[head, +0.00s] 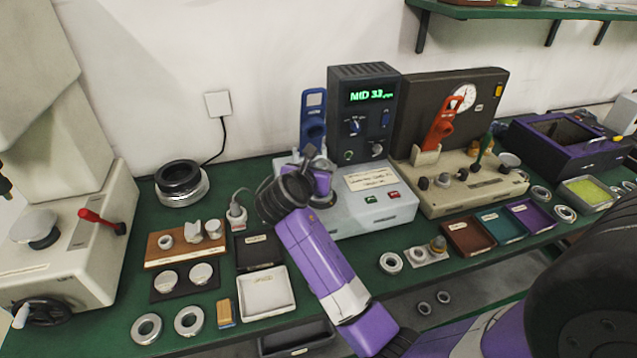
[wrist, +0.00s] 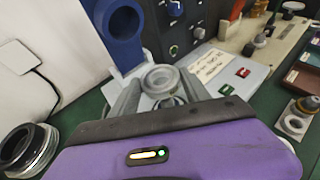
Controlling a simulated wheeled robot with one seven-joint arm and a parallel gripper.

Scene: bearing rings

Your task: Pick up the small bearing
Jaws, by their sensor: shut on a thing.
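The small bearing (wrist: 160,77), a pale metal ring, sits between the two grey fingers of my gripper (wrist: 161,92) in the wrist view. My gripper is shut on it. It is at the light grey tester with the dark display box (head: 362,110), just in front of the blue lever (head: 313,105). In the head view my gripper (head: 318,178) and wrist hide the bearing. I cannot tell whether the bearing touches the tester's spindle beneath it.
A wooden block (head: 160,262) with small parts, a white tray (head: 266,304) and loose rings (head: 146,328) lie on the green bench to the left. Another ring (head: 390,262) and coloured trays (head: 470,238) are to the right. A beige gauge machine (head: 470,190) stands close on the right.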

